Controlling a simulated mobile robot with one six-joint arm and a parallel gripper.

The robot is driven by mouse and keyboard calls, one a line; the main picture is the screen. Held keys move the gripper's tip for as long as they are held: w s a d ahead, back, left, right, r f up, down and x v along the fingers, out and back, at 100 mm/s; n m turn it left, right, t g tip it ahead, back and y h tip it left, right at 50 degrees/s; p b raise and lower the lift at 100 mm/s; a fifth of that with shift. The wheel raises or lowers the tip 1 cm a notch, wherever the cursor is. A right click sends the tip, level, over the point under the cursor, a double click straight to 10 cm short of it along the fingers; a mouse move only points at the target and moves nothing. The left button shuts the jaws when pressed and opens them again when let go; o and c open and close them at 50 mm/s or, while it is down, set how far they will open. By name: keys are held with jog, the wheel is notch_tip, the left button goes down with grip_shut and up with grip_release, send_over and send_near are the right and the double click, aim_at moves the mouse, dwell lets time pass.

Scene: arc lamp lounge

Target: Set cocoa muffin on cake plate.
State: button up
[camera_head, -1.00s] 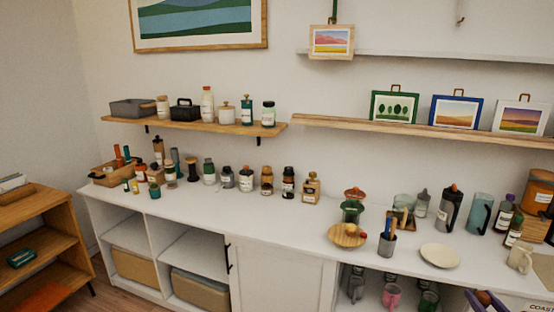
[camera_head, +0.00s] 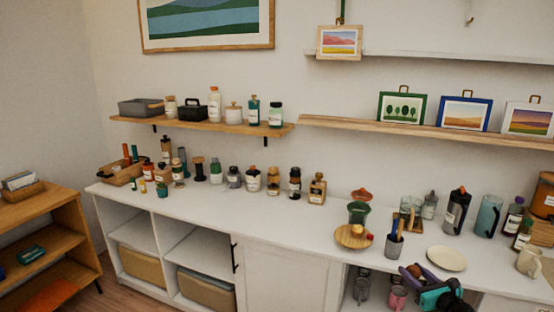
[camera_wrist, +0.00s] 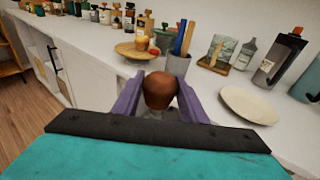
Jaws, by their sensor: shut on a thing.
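The cocoa muffin, a brown rounded thing (camera_wrist: 160,90), is held between the two purple fingers of my gripper (camera_wrist: 158,98) in the wrist view. In the head view my gripper (camera_head: 420,277) is at the lower right, in front of the counter's front edge, with the brown top of the muffin (camera_head: 414,269) between the fingers. A cream round plate (camera_head: 447,258), likely the cake plate, lies empty on the white counter, just right of and beyond my gripper. The plate also shows in the wrist view (camera_wrist: 248,104), to the right of the muffin.
A grey cup with utensils (camera_head: 394,244) stands left of the plate. A round wooden board (camera_head: 353,237) with small items is further left. A cream mug (camera_head: 529,262) and a dark-lidded flask (camera_head: 456,212) stand right and behind. Mugs sit in the open shelf below.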

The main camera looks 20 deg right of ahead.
jog(key=w+a+r+n+g+y, duration=0.1)
jog(key=w+a+n+y, duration=0.4)
jog(key=a, duration=0.7)
jog(key=w+a+n+y, duration=0.1)
jog(key=w+a+y, duration=0.2)
jog(key=w+a, duration=0.75)
jog(key=s+a+n+g+y, duration=0.2)
jog(key=a+g+y, duration=0.1)
jog(key=a, duration=0.8)
jog(key=s+a+r+n+g+y, duration=0.1)
jog(key=s+a+n+g+y, duration=0.1)
jog(key=a, duration=0.9)
jog(key=shift+s+a+n+g+y, duration=0.4)
jog(key=shift+s+n+y, duration=0.1)
jog(key=shift+n+y, duration=0.2)
